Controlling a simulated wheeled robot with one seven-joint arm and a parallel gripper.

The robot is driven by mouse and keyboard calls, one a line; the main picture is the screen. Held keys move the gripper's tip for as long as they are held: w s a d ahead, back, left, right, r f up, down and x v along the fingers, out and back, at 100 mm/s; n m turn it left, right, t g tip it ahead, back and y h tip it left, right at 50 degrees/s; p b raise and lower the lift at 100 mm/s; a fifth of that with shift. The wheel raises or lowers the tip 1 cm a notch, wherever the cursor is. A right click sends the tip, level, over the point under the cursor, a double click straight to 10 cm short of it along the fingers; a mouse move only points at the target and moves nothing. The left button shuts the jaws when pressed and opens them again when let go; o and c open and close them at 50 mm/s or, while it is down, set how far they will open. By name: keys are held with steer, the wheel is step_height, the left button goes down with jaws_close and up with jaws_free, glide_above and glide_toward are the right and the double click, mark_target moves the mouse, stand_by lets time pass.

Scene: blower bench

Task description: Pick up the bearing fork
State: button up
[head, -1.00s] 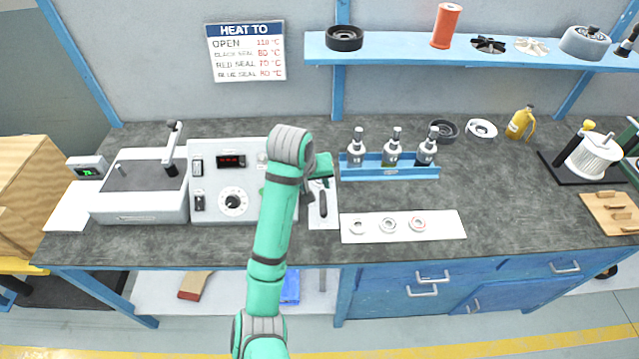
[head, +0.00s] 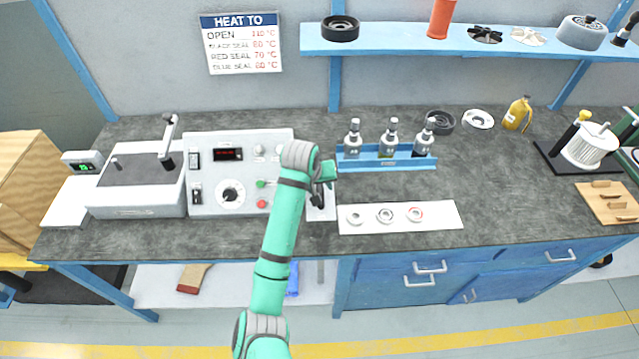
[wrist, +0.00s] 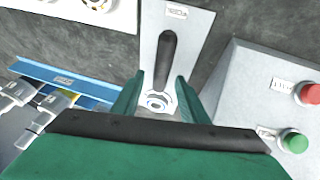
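The bearing fork (wrist: 165,62) lies on a pale plate in the wrist view. It has a black handle and a metal ring-like end around a small round part. My gripper (wrist: 157,98) is open, its two green fingers spread on either side of the fork's metal end. The fingers do not appear to touch it, and the height above it is hard to tell. In the head view my gripper (head: 321,190) is over the plate (head: 322,212) and hides most of the fork.
The control box (head: 232,180) with red and green buttons stands close on the left. A blue rack (head: 385,163) with several bottles is to the right. A white strip (head: 445,216) with three rings lies at the front. Bare bench top is further right.

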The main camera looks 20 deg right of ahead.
jaws_close()
steer(key=shift+r, duration=0.8)
steer(key=s+a+r, duration=0.2)
steer(key=s+r, duration=0.3)
steer(key=s, duration=0.1)
steer(key=s+a+r, duration=0.3)
steer(key=s+r, duration=0.3)
steer(key=s, duration=0.1)
steer(key=shift+a+r, duration=0.25)
steer(key=shift+a, duration=0.05)
